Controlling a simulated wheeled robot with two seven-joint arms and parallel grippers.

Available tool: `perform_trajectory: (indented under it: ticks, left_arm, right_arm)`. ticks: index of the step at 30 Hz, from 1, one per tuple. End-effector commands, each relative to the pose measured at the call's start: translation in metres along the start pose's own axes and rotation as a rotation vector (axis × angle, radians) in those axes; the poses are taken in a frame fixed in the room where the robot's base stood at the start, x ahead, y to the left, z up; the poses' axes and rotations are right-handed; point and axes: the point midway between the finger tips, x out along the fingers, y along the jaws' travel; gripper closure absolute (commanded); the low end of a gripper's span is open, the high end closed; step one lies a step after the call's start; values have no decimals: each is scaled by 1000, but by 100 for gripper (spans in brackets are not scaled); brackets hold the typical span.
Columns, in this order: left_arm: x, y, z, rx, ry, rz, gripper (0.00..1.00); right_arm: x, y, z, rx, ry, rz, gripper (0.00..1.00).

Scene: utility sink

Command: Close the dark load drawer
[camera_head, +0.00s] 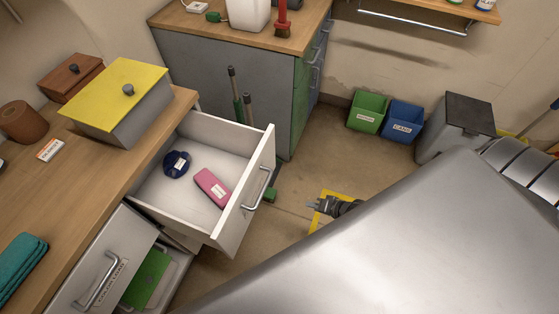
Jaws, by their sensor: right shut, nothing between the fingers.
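A white drawer (226,226) is pulled out from under the wooden counter at the left, with a metal handle (256,188) on its front. A dark blue round item (176,164) and a pink labelled item (212,188) lie in it. My left gripper is out of view.
The wooden counter (88,185) holds a yellow-lidded box (115,98) and a teal cloth (20,264). A green bin (367,110), a blue bin (403,120) and a dark-lidded bin (468,116) stand by the wall. Floor right of the drawer is mostly clear.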

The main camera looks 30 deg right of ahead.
Motion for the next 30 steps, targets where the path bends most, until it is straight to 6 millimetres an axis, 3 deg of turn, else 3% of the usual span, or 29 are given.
perform_trajectory:
  ticks: [1,3,6,10,15,23,30]
  left_arm:
    - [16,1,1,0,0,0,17]
    - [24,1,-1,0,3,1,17]
    - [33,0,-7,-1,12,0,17]
    - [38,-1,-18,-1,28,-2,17]
    - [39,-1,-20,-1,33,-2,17]
    - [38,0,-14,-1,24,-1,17]
    - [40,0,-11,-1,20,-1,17]
  right_arm:
    - [-5,-20,-31,59,25,-91,100]
    - [-23,-53,-63,148,21,-204,100]
    - [-49,-89,-90,233,-19,-313,100]
    - [-74,-115,-103,293,-72,-379,100]
    - [-84,-126,-106,319,-100,-398,100]
    - [-68,-133,-106,321,-99,-401,100]
    - [-23,-152,-104,322,-99,-401,100]
